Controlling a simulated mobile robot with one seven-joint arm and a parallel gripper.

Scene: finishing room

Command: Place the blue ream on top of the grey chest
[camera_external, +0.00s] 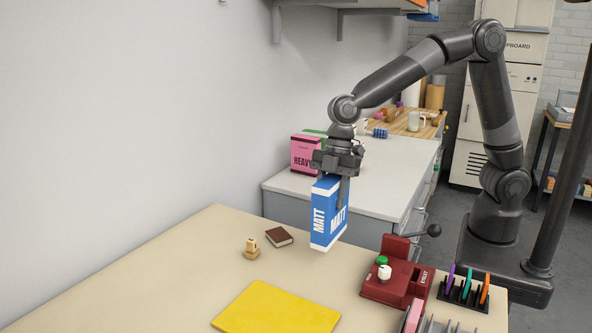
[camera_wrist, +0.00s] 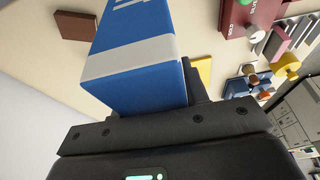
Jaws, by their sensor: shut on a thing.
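The blue ream (camera_external: 329,214), marked "MATT" with white bands, hangs upright from my gripper (camera_external: 337,176) in the external view. My gripper is shut on its upper end. The ream appears to be above the beige table, near its far edge. In the wrist view the blue ream (camera_wrist: 140,62) fills the upper middle, between the fingers. The grey chest (camera_external: 349,183) has a pale flat top and stands behind the table. My gripper and the ream hide part of its front and top. I cannot tell the exact height of the ream above the table.
A pink "HEAVY" ream (camera_external: 305,156) stands on the chest's left part. The chest top right of my gripper is bare. On the table (camera_external: 180,270) are a brown book (camera_external: 279,236), wooden stamp (camera_external: 251,248), yellow sheet (camera_external: 275,308), red eyelet machine (camera_external: 396,280) and pen rack (camera_external: 464,291).

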